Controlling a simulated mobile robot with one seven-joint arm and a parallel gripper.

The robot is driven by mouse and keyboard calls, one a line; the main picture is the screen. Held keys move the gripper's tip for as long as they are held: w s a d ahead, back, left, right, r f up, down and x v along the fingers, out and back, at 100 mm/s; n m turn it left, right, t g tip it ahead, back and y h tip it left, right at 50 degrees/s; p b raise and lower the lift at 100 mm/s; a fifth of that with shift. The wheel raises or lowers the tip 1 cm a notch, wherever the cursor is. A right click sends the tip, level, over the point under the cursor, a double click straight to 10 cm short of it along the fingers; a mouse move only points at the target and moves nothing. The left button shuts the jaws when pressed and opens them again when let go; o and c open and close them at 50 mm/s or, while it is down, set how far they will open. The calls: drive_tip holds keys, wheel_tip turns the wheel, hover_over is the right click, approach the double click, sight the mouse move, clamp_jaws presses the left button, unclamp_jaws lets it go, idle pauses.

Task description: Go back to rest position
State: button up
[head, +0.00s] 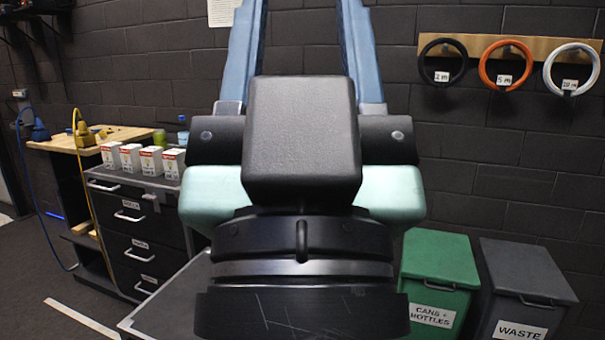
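My gripper (299,30) fills the middle of the head view, raised and pointing up and away from the camera. Its two long blue fingers stand wide apart, with bare dark wall showing between them. The fingertips run out of the top of the picture. Nothing shows between the visible parts of the fingers. The black block, pale green body and dark round wrist below are mine. No cue buttons show in this view. My gripper and wrist hide the middle of the scene.
A dark drawer cabinet (128,215) with several white-and-red boxes (130,158) stands left, beside a wood-topped bench (60,143). A green bin (440,265) and a grey waste bin (525,275) stand right. Three cable coils hang from a wooden rack (470,44). A dark flat surface (165,308) shows low at left.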

wheel_tip(320, 180, up, 17)
drive_tip(key=p, duration=1.4)
drive_tip(key=shift+f, duration=0.2)
